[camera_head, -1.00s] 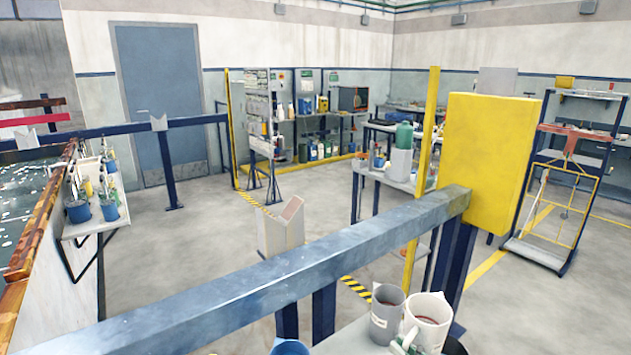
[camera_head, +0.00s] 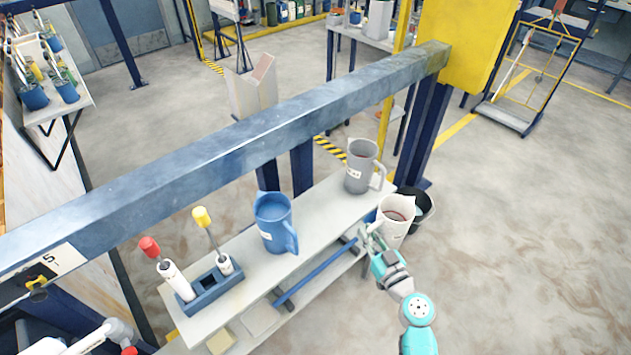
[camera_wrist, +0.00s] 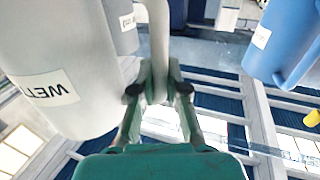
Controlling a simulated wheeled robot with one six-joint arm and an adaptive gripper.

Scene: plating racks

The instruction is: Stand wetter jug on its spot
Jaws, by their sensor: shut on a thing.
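The white wetter jug (camera_head: 398,214) is at the right front corner of the narrow bench, with dark red-brown liquid inside. In the wrist view its wall with a "WETT" label (camera_wrist: 45,92) fills the left side. My gripper (camera_head: 368,236) is shut on the jug's handle, which shows as an upright pale bar between the fingers (camera_wrist: 157,85) in the wrist view. The jug looks near upright. I cannot tell whether its base touches the bench. No marked spot for it can be made out.
A grey jug (camera_head: 359,170) stands close behind on the bench (camera_head: 325,208). A blue jug (camera_head: 272,225) and a blue holder (camera_head: 215,288) with red and yellow-topped tools stand further left. A black bucket (camera_head: 424,213) is on the floor. A blue-grey rail (camera_head: 250,135) runs behind.

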